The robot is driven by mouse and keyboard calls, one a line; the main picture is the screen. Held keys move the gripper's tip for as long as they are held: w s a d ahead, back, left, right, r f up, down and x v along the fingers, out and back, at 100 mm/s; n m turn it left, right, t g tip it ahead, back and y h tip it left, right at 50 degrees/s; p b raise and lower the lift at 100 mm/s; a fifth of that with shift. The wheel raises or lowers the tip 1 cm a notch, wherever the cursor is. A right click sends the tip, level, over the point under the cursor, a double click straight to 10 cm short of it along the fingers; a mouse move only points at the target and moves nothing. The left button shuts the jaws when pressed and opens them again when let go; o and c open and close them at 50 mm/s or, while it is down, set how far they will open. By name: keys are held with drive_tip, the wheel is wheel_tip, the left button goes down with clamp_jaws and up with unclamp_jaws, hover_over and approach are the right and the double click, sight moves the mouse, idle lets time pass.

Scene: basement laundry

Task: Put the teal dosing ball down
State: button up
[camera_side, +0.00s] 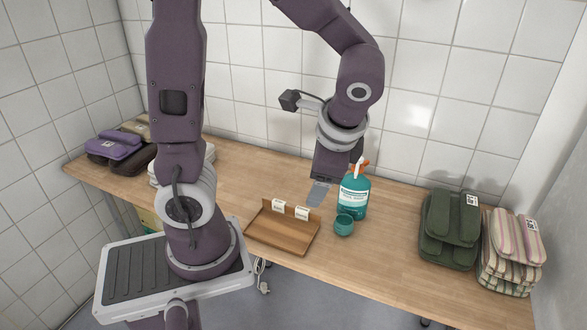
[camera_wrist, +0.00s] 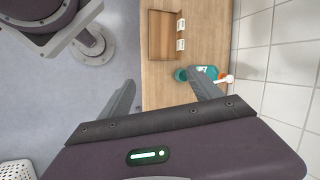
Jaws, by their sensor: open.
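The teal dosing ball (camera_side: 344,226) rests on the wooden table, just in front of a teal bottle (camera_side: 352,200) and right of a wooden tray (camera_side: 270,236). In the wrist view the ball (camera_wrist: 181,74) shows near the tip of the right finger, which partly covers the bottle area. My gripper (camera_side: 318,200) hangs above the table, up and left of the ball in the side view. In the wrist view my gripper (camera_wrist: 161,78) has its fingers wide apart with nothing between them. The ball appears free of the fingers.
The tray has two small white labels (camera_side: 302,213) on its back edge. The bottle has a white and orange top. Green folded cloths (camera_side: 450,230) and striped folded cloths (camera_side: 513,252) stand at the right. More cloths (camera_side: 115,148) lie at the far left. The tiled wall is behind.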

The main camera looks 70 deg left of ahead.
drive_tip(key=s+d+r+n+t+h, duration=0.5)
drive_tip(key=s+d+r, duration=0.1)
drive_tip(key=s+r, duration=0.1)
drive_tip(key=shift+s+d+r+n, duration=0.3)
drive_tip(key=shift+s+r+n, duration=0.1)
